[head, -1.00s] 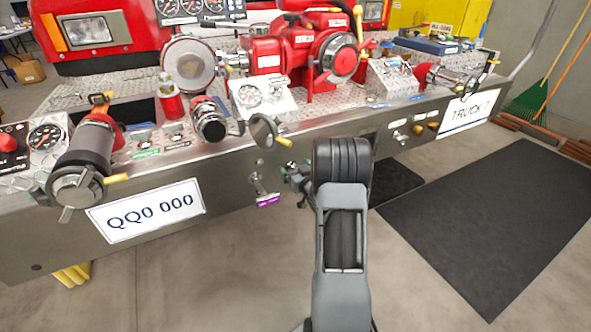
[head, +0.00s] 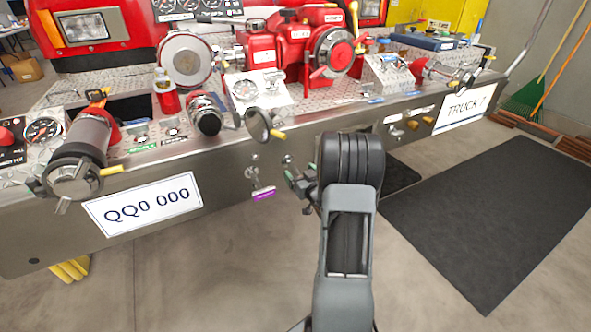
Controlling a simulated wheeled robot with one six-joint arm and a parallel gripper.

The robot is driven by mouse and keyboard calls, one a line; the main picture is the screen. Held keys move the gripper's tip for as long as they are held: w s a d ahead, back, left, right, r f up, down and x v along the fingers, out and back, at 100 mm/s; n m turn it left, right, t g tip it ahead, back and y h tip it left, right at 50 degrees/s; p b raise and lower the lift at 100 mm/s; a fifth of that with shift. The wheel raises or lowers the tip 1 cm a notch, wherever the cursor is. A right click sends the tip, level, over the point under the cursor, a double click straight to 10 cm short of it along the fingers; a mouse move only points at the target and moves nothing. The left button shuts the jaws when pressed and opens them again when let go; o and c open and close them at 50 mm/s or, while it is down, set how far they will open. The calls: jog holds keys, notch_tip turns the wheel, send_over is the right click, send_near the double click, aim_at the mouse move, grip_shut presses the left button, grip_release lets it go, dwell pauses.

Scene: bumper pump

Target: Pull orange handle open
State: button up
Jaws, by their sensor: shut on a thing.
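My gripper (head: 300,183) is in front of the bumper's steel face, left of my dark wrist. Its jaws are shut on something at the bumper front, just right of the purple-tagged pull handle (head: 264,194). What it holds is mostly hidden by the jaws and wrist; no orange shows there, and I take it to be the orange handle. A small metal fitting (head: 288,160) shows on the bumper face just behind the gripper. The purple-tagged handle hangs free, a little apart from the jaws.
The steel bumper (head: 225,168) runs across the view, with a capped pipe (head: 83,150) at left and a round cap (head: 259,125) jutting above the gripper. The concrete floor (head: 215,270) is clear; a black mat (head: 490,215) lies at right.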

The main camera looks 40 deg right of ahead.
jog(key=shift+s+f, duration=0.1)
jog(key=shift+s, duration=0.25)
jog(key=o, duration=1.1)
jog(key=shift+s, duration=0.1)
jog(key=s+a+p, duration=0.2)
jog(key=s, duration=1.1)
jog(key=shift+s, duration=0.35)
